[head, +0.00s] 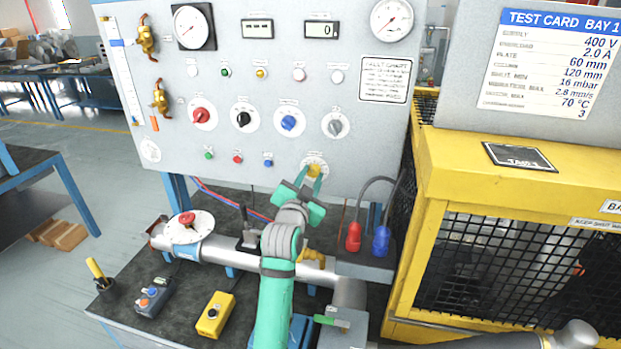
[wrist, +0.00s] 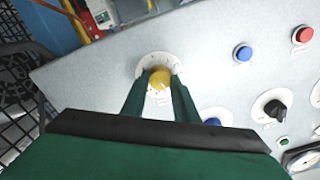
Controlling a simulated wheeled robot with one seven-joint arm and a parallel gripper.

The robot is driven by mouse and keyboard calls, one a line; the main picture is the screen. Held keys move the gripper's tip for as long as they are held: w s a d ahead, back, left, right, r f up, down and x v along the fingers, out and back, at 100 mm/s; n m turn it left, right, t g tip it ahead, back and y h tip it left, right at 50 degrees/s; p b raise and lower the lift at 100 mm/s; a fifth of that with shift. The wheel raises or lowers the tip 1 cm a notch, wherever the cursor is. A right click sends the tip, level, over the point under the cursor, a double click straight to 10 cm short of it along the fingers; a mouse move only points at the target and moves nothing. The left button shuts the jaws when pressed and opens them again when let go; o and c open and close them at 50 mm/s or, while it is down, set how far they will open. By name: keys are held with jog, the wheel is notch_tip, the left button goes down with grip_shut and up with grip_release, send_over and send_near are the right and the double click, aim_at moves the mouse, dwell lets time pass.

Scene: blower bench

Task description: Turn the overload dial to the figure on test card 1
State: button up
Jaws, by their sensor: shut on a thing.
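The overload dial is a small yellow knob (head: 314,170) on a white round scale, low on the right of the grey panel (head: 240,130). My gripper (head: 310,180) is at the dial, its fingers on either side of the knob. In the wrist view the yellow knob (wrist: 160,79) sits between the two green fingertips (wrist: 160,82), shut on it. The scale's figures are too small to read. The test card (head: 560,55), at the upper right, is headed "TEST CARD BAY 1" and its overload line reads 2.0 A.
Red, black, blue and grey knobs (head: 336,125) stand above the dial. Small buttons (head: 268,160) are to its left. A yellow caged frame (head: 430,200) stands at the right, and a pipe with a red valve handle (head: 187,220) runs below.

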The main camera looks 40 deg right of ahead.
jog(key=shift+m, duration=1.6)
jog(key=o, duration=1.1)
jog(key=v, duration=1)
jog(key=shift+s+a, duration=0.2)
jog(key=shift+a, duration=0.05)
